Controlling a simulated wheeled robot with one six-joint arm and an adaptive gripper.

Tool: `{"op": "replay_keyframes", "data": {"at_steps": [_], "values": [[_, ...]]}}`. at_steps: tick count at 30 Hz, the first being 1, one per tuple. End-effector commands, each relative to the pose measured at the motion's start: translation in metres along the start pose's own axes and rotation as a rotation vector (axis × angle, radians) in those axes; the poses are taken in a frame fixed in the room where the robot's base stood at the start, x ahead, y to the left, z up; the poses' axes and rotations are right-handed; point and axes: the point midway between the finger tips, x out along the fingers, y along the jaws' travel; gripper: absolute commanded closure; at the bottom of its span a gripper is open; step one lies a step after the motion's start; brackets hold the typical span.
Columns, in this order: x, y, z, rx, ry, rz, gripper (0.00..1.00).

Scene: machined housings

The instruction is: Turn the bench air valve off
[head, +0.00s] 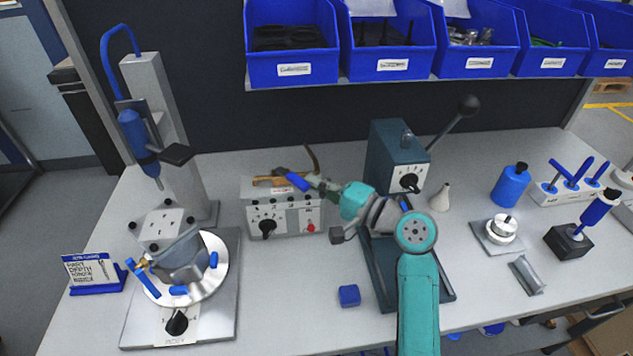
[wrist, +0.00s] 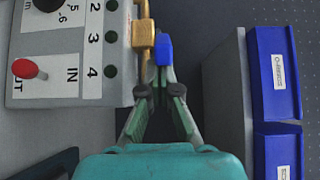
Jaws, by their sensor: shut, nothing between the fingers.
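The bench air valve has a brass body (head: 268,180) on top of the grey control box (head: 283,218) at the back middle of the bench. Its blue lever (head: 297,181) is at the right end of the brass. In the wrist view the brass body (wrist: 143,38) runs along the box's edge, and the blue lever (wrist: 164,50) shows beside it. My gripper (head: 316,184) is shut and empty, with its fingertips (wrist: 160,74) right at the blue lever. I cannot tell whether they touch it. The fingers partly hide the lever's root and the exact lever angle.
The box carries a black knob (head: 267,228) and a red-capped switch (head: 310,229). A dark green press (head: 396,150) stands to the right, close to my arm. Blue bins (head: 290,70) sit on a shelf above. A round fixture (head: 215,270) is at left; the front-middle bench is mostly clear.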

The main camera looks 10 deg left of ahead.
Motion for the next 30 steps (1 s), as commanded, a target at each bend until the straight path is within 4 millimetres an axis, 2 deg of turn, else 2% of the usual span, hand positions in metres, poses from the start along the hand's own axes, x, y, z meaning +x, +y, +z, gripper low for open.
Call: {"op": "replay_keyframes", "data": {"at_steps": [11,22,30], "values": [[0.0,0.001,0.013,0.0,0.112,0.0,1.0],[0.003,0.001,0.034,-0.001,0.34,0.0,1.0],[0.007,0.0,0.045,0.0,0.335,-0.001,1.0]]}}
